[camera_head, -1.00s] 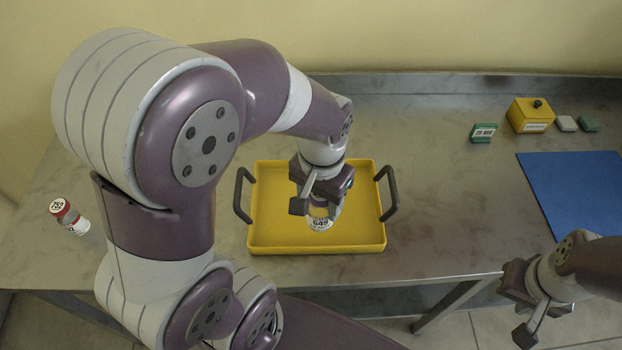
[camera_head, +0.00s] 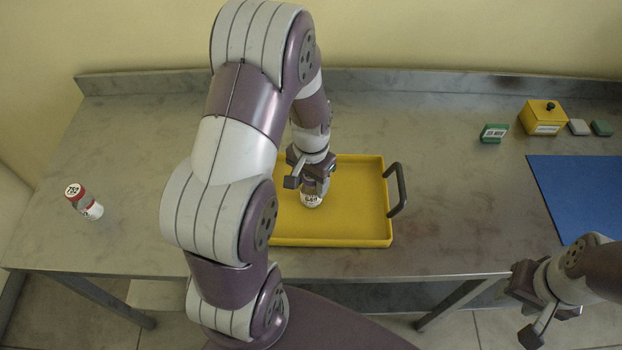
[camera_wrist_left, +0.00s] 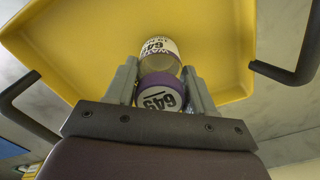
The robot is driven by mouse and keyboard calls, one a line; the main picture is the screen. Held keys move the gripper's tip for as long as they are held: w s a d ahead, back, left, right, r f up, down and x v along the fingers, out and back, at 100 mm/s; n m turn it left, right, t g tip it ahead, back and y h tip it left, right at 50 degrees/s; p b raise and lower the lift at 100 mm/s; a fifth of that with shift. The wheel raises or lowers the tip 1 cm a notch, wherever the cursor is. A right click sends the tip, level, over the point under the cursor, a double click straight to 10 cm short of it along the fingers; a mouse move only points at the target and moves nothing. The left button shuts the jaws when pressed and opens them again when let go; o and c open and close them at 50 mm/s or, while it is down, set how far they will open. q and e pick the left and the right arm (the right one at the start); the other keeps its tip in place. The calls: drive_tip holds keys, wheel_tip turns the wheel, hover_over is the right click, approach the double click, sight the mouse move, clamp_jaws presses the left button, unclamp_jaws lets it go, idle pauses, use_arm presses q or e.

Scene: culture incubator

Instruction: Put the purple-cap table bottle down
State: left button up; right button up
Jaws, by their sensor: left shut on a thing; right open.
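The purple-cap bottle (camera_wrist_left: 160,75) is between the fingers of my left gripper (camera_wrist_left: 163,92), which is shut on it. Its cap bears the number 649 and its lower part has a white label. In the head view the bottle (camera_head: 311,199) hangs from my left gripper (camera_head: 311,180) over the yellow tray (camera_head: 350,239). I cannot tell whether its base touches the tray floor. My right gripper (camera_head: 529,308) is open and empty, off the table's front edge at the lower right.
A red-cap bottle marked 752 (camera_head: 83,202) stands on the steel table (camera_head: 450,200) at the left. A green timer-like box (camera_head: 493,133), a yellow box (camera_head: 541,117) and a blue mat (camera_head: 580,190) are at the right. The tray's right handle (camera_head: 398,190) sticks up.

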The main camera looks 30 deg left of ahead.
use_arm(q)
drive_tip(key=shift+f, duration=0.1)
drive_tip(key=o, duration=1.1)
wheel_tip(320, 180, up, 12)
drive_tip(key=shift+f, duration=0.15)
drive_tip(key=shift+s+d, duration=0.2)
drive_tip(key=shift+d, duration=0.15)
drive_tip(key=shift+n+t, duration=0.3)
drive_tip(key=shift+t, duration=0.4)
drive_tip(key=s+d+f, duration=0.1)
drive_tip(key=s+d, duration=0.1)
drive_tip(key=s+d+f, duration=0.1)
drive_tip(key=s+d, duration=0.1)
drive_tip(key=s+d+f, duration=0.1)
drive_tip(key=s+d, duration=0.2)
drive_tip(key=shift+d, duration=0.1)
